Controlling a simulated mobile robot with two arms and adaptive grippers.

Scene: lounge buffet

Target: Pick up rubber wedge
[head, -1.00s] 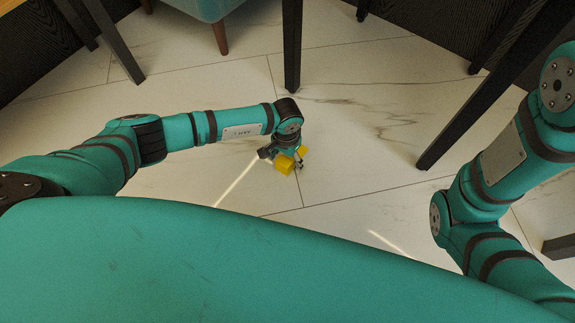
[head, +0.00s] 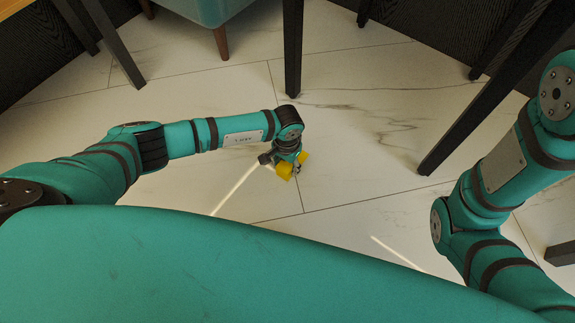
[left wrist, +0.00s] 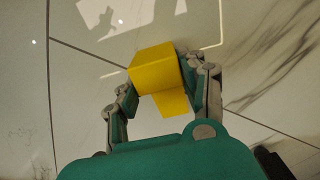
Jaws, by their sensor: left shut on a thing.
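The yellow rubber wedge (head: 285,171) is between the fingers of my left gripper (head: 286,169), near the middle of the head view. In the left wrist view the wedge (left wrist: 155,72) shows as a yellow block with a lower yellow part beneath it. The fingers of my left gripper (left wrist: 160,98) are on both sides of it and are shut on it. The gripper hides part of the wedge in the head view. Whether the wedge touches the floor is hard to tell. My right arm is at the right of the head view, but its gripper is not in view.
The white marbled tile floor (head: 350,150) is clear around the gripper. A dark table leg (head: 292,50) stands just behind, and a slanted dark leg (head: 470,110) is to the right. A teal seat (head: 205,10) is at the back.

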